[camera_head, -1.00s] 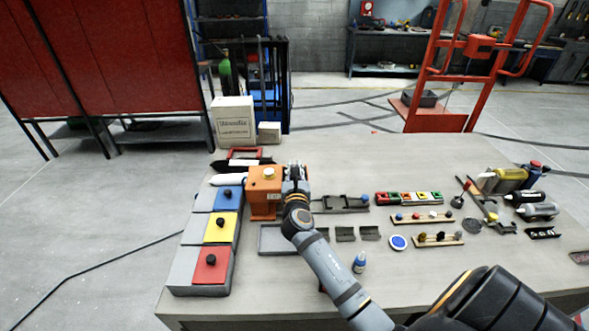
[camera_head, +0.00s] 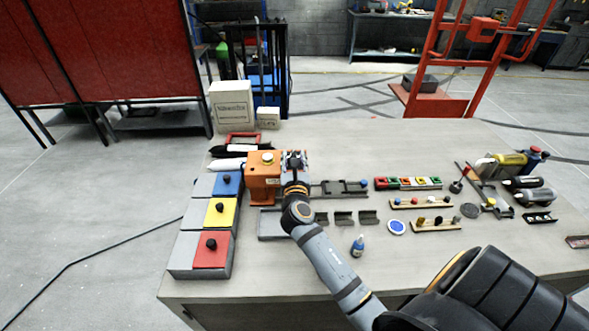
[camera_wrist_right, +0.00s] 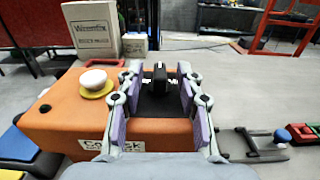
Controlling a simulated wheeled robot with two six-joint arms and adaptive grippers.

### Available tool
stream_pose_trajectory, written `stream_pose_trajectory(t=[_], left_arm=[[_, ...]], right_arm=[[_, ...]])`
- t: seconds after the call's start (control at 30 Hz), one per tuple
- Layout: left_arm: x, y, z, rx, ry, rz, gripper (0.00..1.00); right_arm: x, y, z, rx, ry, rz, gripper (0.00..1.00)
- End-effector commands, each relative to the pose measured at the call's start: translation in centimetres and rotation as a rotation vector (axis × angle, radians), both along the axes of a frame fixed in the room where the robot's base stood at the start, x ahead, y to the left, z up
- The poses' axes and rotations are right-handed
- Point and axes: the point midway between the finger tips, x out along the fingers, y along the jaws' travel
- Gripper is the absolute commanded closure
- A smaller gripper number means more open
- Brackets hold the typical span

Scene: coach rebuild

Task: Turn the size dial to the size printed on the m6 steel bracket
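An orange box (camera_head: 261,183) stands on the table left of centre, with a round pale button on top. It also fills the lower left of the right wrist view (camera_wrist_right: 60,125); its label is partly covered. My right gripper (camera_head: 293,158) is at the box's right side. In the right wrist view my right gripper (camera_wrist_right: 160,82) is open, its purple-padded fingers on either side of a black knob (camera_wrist_right: 160,72). I cannot tell whether they touch it. Several small grey brackets (camera_head: 344,218) lie right of my forearm; no size print is readable. My left gripper is out of view.
Lidded bins in blue, yellow (camera_head: 221,211) and red stand at the left edge. A rack of coloured blocks (camera_head: 408,183), peg strips and tools lie to the right. White boxes (camera_head: 232,105) stand at the back left.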

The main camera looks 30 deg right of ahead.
Motion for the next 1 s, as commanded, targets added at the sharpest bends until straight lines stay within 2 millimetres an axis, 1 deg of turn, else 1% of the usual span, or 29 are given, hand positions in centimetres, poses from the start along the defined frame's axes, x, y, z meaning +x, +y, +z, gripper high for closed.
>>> stream_pose_trajectory(t=[0.03, 0.2, 0.3, 0.4, 0.53, 1.0], left_arm=[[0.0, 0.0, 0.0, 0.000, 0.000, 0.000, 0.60], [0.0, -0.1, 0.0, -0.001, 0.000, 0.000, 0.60], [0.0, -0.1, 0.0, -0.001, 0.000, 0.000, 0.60], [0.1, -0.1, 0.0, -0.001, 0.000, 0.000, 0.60], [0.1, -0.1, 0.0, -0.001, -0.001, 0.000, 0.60], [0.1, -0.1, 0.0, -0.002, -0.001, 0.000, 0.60]], right_arm=[[-1.2, 0.7, -0.2, 0.005, 0.003, 0.001, 0.63], [-4.8, 2.9, -0.2, 0.007, 0.003, -0.002, 0.63], [-6.5, 3.9, -0.1, 0.006, 0.002, -0.002, 0.63], [-7.5, 4.6, -0.1, 0.004, 0.001, -0.001, 0.63], [-8.0, 4.9, 0.0, 0.001, 0.000, -0.001, 0.63], [-8.0, 4.9, 0.0, 0.000, 0.000, 0.000, 0.63]])
